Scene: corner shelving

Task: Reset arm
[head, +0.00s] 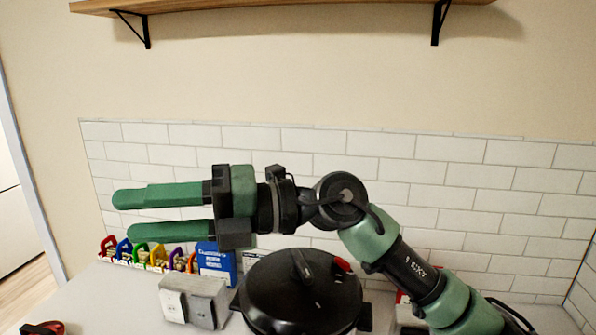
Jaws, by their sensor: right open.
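My right gripper (160,211) is in the middle left of the head view, its arm reaching in from the lower right. Its two green fingers point left and are apart, with nothing between them. It is raised above the counter, in front of the white tiled wall. My left gripper is not in the head view.
A black lidded pot (300,300) stands on the counter (110,295) below my right arm. Beside it are a grey-white box (195,301), a blue box (217,262) and several colourful items (150,256). A wooden shelf (280,4) hangs above on black brackets.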

